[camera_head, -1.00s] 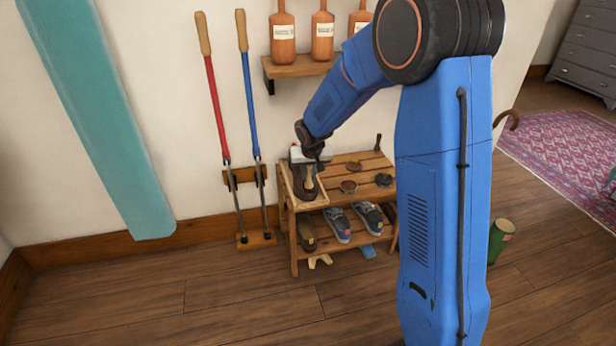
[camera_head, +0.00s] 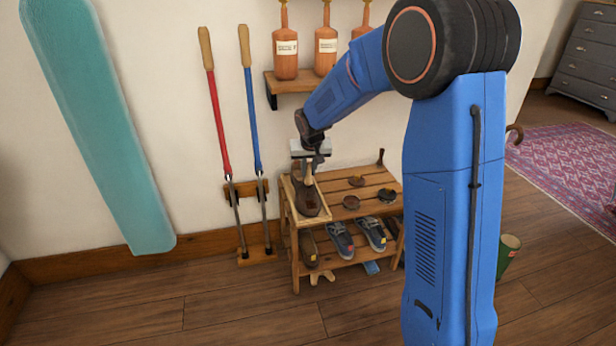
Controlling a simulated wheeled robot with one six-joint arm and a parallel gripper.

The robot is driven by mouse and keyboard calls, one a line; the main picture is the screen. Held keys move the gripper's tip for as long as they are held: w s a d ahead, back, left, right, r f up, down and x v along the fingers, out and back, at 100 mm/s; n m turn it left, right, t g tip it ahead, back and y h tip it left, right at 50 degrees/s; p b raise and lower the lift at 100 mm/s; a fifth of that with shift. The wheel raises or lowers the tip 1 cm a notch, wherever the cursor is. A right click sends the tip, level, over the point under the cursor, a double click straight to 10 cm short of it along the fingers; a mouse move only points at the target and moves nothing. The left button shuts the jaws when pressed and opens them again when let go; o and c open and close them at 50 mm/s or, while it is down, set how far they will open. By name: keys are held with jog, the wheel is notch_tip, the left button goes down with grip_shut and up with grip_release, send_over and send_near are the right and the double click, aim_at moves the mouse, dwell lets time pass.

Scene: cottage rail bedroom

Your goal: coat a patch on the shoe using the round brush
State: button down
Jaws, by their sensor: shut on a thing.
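A dark brown shoe (camera_head: 308,202) lies in a shallow light-wood tray (camera_head: 325,214) at the left end of the rack's top. My gripper (camera_head: 308,160) is above the rear part of the shoe, shut on the round brush (camera_head: 308,172). The brush's pale wooden handle points down from the jaws toward the shoe. Its bristle end is too small to make out, and I cannot tell whether it touches the shoe. The patch on the shoe cannot be made out clearly.
A wall shelf (camera_head: 300,82) with bottles hangs above. Two long-handled tools (camera_head: 256,120) lean left. A green boot-like container (camera_head: 507,255) stands right.

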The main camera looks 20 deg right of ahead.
jog(key=shift+r, duration=1.4)
